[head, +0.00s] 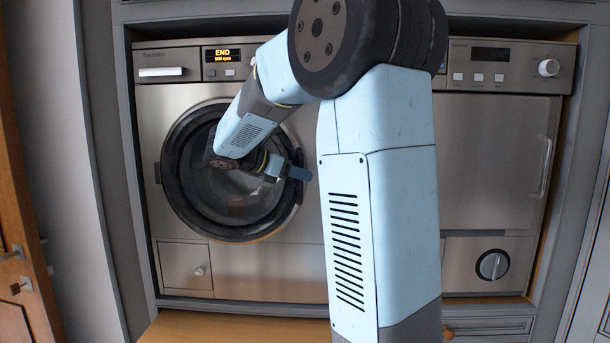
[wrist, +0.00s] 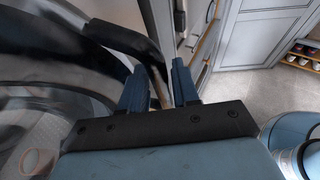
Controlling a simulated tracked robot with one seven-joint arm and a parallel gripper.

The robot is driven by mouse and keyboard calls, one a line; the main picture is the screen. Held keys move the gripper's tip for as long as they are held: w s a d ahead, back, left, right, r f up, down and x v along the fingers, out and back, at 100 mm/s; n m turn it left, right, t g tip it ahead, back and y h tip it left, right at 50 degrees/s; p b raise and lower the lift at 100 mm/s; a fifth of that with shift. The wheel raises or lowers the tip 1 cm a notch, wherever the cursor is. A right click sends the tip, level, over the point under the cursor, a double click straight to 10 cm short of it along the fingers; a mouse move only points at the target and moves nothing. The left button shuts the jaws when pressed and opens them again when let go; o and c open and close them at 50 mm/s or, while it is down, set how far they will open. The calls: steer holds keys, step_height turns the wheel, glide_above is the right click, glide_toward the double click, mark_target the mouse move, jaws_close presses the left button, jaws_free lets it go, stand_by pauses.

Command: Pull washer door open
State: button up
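The washer (head: 280,110) is the left machine, with a steel front and a lit END display. Its round door (head: 192,205) has a dark rim and glass; I cannot tell whether it is slightly ajar. In the wrist view, my gripper's blue fingers (wrist: 159,88) stand apart.
A second steel machine (head: 495,130) with a knob and vertical handle stands to the right. A wooden door (head: 25,255) is at the far left. In the wrist view, a shelf with shoes (wrist: 304,54) stands at the far right beyond clear floor (wrist: 235,90).

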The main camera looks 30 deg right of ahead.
steer(key=shift+d+f, duration=0.1)
steer(key=shift+d, duration=0.2)
jaws_close()
